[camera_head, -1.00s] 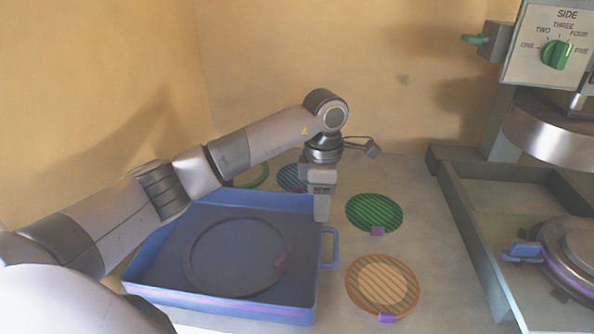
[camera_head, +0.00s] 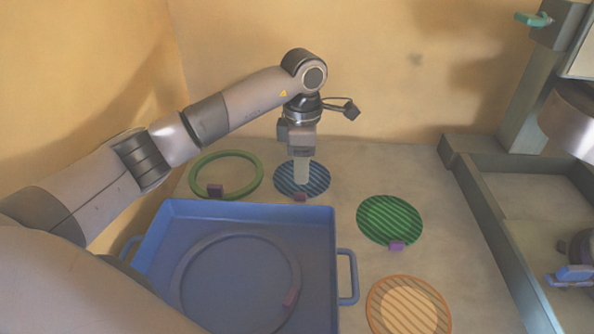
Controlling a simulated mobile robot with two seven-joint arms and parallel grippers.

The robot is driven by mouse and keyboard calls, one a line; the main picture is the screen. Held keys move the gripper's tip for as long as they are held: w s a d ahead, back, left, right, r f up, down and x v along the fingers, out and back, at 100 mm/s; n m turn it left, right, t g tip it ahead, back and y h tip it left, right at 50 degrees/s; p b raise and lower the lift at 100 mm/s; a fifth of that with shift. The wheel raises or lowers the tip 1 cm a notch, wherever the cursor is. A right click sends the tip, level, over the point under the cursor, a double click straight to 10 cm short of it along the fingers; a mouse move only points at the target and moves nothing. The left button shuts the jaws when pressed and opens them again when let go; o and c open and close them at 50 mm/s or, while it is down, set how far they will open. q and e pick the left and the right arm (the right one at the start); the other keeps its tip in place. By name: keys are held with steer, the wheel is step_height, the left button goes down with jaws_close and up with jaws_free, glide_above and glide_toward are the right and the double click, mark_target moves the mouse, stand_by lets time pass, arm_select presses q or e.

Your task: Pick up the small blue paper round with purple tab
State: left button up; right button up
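The small blue paper round (camera_head: 320,179) with dark stripes lies flat on the counter behind the tray. Its purple tab (camera_head: 300,197) is on the near edge. My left gripper (camera_head: 302,182) points straight down over the round, and its fingers cover the middle of it, just behind the tab. The fingers show as one narrow block, so I cannot tell whether they are open or shut, or whether they touch the paper. My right gripper is not in view.
A blue tray (camera_head: 348,275) holding a dark ring stands in front. A green ring (camera_head: 258,170) lies left of the round. A green striped round (camera_head: 389,218) and an orange round (camera_head: 408,305) lie to the right. The press (camera_head: 500,235) stands at far right.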

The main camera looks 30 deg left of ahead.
mark_target(300, 200)
arm_select(q)
steer(key=shift+a+f+p, duration=0.2)
steer(key=shift+f+p, duration=0.2)
steer(key=shift+f, duration=3.15)
jaws_close()
